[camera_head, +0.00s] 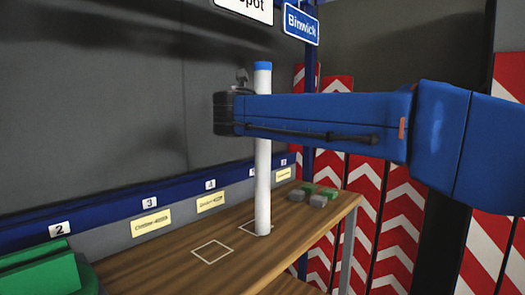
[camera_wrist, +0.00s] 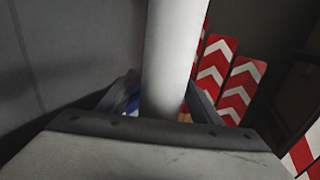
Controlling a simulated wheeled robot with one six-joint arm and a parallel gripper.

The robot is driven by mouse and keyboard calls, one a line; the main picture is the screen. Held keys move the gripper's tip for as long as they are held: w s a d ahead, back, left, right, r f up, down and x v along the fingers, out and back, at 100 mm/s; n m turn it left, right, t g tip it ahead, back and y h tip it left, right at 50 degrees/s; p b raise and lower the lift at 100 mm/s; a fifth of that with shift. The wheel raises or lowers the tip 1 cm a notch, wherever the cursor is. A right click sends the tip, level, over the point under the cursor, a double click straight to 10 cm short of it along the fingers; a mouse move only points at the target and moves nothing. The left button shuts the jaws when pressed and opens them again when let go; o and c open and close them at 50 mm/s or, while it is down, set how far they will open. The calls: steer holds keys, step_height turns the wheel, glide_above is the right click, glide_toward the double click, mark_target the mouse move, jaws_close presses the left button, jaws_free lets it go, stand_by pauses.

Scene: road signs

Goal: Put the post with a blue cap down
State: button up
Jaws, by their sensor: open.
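The white post with a blue cap (camera_head: 263,185) stands upright on the wooden shelf (camera_head: 160,270), its foot at a white outlined square (camera_head: 250,228). My gripper (camera_head: 240,100) is at the upper part of the post, below the cap, and is open. In the wrist view the post (camera_wrist: 172,60) runs between the two fingers of my gripper (camera_wrist: 160,105), one on each side. My gripper's far parts and the exact gap to the post are partly hidden in the head view.
A second outlined square (camera_head: 212,252) on the shelf is empty. Grey and green blocks (camera_head: 318,199) lie at the shelf's right end. A green object (camera_head: 40,270) is at the lower left. Red and white chevron boards (camera_head: 400,220) stand behind on the right.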

jaws_close()
steer(key=shift+r, duration=0.15)
